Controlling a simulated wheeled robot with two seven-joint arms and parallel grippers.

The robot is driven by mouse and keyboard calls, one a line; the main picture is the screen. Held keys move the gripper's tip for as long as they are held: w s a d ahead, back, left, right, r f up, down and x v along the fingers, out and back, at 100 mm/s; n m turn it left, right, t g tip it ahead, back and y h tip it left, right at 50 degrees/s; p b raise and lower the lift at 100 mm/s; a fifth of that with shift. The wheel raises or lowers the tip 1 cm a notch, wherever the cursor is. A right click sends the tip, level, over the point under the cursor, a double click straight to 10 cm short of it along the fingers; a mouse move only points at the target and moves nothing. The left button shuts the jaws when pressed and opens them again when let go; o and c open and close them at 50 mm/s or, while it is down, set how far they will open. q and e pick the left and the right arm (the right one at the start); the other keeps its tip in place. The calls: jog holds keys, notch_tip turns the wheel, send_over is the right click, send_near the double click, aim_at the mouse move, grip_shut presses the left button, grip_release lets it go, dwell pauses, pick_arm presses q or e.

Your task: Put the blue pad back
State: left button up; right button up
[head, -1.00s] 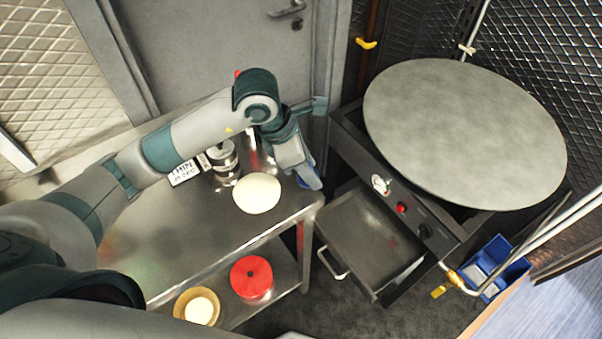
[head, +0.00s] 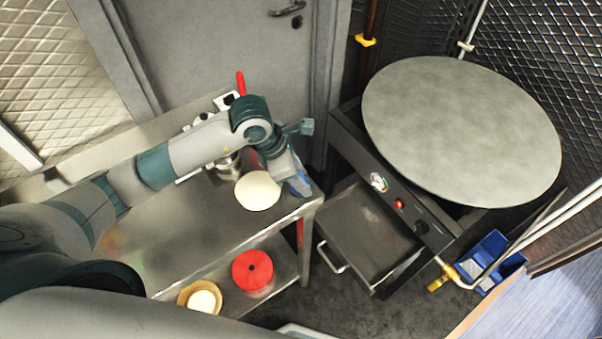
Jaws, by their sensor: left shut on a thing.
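My left gripper (head: 287,170) is shut on the blue pad (head: 300,186), which shows only as a small blue patch at the fingertips. The rest of the pad is hidden by the gripper. The gripper points down over the right end of the steel table (head: 160,235), beside a pale round dough disc (head: 257,191). I cannot tell whether the pad touches the table. My right gripper is not in view.
A large round griddle (head: 460,130) stands at the right, with an open drawer (head: 370,235) below it. A blue bin (head: 490,262) sits on the floor. A red tin (head: 252,271) and a bowl (head: 200,298) stand on the lower shelf. Metal pots are partly behind my arm.

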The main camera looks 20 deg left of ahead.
pick_arm(q)
jog(key=shift+f, duration=0.15)
jog(key=o, duration=1.2)
jog(key=shift+a+r+b, duration=0.25)
jog(key=shift+r+b, duration=0.1)
jog(key=shift+r, duration=0.3)
jog(key=b+v, duration=0.2)
jog(key=v, duration=0.9)
jog(key=shift+b, duration=0.4)
jog(key=shift+d+f, duration=0.1)
